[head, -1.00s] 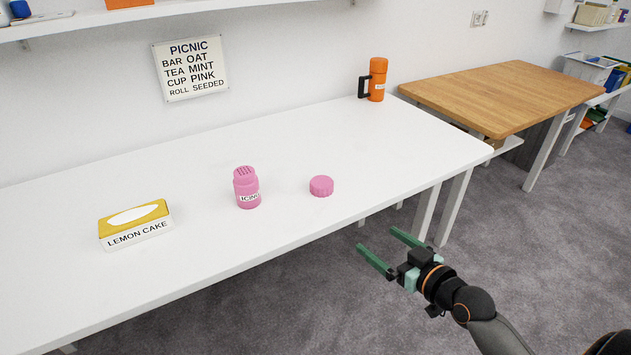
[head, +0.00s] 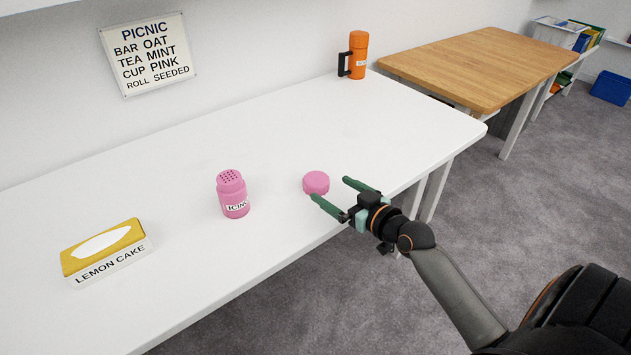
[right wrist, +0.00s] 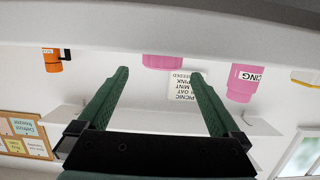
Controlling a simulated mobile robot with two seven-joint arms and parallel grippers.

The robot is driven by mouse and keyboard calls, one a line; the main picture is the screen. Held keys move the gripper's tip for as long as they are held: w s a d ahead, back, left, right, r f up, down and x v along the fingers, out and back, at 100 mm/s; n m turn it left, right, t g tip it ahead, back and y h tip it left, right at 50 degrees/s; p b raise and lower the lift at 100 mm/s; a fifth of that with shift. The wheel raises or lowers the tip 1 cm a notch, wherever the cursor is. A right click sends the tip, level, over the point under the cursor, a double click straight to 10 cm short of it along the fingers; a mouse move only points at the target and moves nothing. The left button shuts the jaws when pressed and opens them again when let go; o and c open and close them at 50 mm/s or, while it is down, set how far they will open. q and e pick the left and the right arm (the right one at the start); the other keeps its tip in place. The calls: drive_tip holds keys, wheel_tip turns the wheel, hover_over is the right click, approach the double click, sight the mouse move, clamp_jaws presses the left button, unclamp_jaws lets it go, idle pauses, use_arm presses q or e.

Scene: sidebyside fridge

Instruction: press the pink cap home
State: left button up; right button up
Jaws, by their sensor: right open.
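The pink cap (head: 316,182) lies on the white table, apart from the pink icing shaker (head: 233,194). The shaker stands upright to the left of the cap, its top with holes bare. My right gripper (head: 329,191) is open and empty at the table's front edge, its green fingers pointing toward the cap. In the head view one fingertip shows close to the cap's near side; I cannot tell whether it touches. The right wrist view is upside down: the cap (right wrist: 162,62) shows between and beyond the open fingers, and the shaker (right wrist: 243,84) is to the right. My left gripper is not in view.
A yellow and white lemon cake box (head: 104,250) lies on the white table (head: 190,290) at the left. An orange flask (head: 358,58) stands at the back right corner. A wooden table (head: 480,65) is beyond.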

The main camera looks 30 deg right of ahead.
sight(318, 179)
drive_tip(key=x, duration=0.6)
drive_tip(key=shift+s+a+b, duration=0.1)
drive_tip(key=shift+a+b, duration=0.05)
drive_tip(key=shift+b, duration=0.15)
drive_tip(key=shift+w+f, duration=0.2)
drive_tip(key=shift+w, duration=0.35)
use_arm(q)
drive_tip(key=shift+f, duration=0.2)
use_arm(e)
drive_tip(key=shift+c, duration=0.2)
drive_tip(key=c, duration=1.3)
drive_tip(key=shift+r, duration=0.35)
wheel_tip(318, 179, up, 3)
drive_tip(key=shift+s+a+r+p, duration=0.2)
drive_tip(key=shift+p, duration=0.6)
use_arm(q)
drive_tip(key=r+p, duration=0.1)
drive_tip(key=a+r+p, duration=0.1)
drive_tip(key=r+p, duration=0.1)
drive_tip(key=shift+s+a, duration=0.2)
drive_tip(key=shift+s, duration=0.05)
use_arm(e)
drive_tip(key=s+a+r, duration=0.2)
drive_tip(key=s+r, duration=0.1)
drive_tip(key=s+a+r, duration=0.3)
drive_tip(key=s, duration=0.1)
drive_tip(key=s+a+r, duration=0.2)
drive_tip(key=s+r, duration=0.1)
drive_tip(key=s, duration=0.1)
drive_tip(key=shift+s+a, duration=0.2)
